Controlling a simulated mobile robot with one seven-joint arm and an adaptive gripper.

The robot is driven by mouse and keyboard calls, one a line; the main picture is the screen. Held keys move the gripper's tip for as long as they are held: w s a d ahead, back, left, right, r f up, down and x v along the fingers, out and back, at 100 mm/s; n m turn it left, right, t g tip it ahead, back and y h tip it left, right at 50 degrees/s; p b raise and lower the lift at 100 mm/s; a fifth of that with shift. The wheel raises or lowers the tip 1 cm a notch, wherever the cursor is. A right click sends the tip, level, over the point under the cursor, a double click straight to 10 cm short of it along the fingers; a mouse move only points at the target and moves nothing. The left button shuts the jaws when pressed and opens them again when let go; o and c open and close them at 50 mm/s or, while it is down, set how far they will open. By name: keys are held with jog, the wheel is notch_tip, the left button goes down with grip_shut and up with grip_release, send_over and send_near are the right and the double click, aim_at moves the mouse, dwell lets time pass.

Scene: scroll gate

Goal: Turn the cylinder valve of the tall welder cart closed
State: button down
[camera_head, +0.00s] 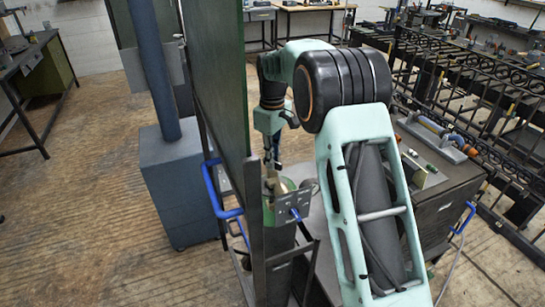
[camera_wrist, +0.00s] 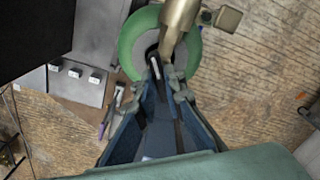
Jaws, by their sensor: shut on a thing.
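The green gas cylinder (camera_head: 268,214) stands in the tall cart (camera_head: 255,238), beside its dark upright panel. In the wrist view the cylinder's rounded green top (camera_wrist: 131,42) is seen from above. A brass valve (camera_wrist: 178,28) rises from it, with a squarish fitting at its right. My gripper (camera_head: 269,160) reaches down over the cylinder top. In the wrist view its grey fingertips (camera_wrist: 166,78) are closed at the valve's lower end. The exact contact is partly hidden by the fingers.
A tall green panel (camera_head: 222,75) stands close to the left of my gripper. A blue handle (camera_head: 214,190) juts from the cart. A dark cabinet (camera_head: 447,205) is at the right, with ironwork racks behind. Wooden floor (camera_head: 85,200) is open at the left.

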jog(key=m, duration=0.6)
jog(key=shift+r+m+p, duration=0.1)
jog(key=shift+m+p, duration=0.2)
jog(key=shift+p, duration=0.1)
jog(key=m, duration=0.6)
jog(key=shift+p, duration=0.35)
jog(key=m, duration=0.6)
jog(key=shift+m+p, duration=0.3)
jog(key=shift+p, duration=0.05)
jog(key=m, duration=0.5)
jog(key=shift+m+p, duration=0.3)
jog(key=c, duration=2)
grip_release()
notch_tip(320, 180, up, 12)
jog(key=shift+f, duration=0.1)
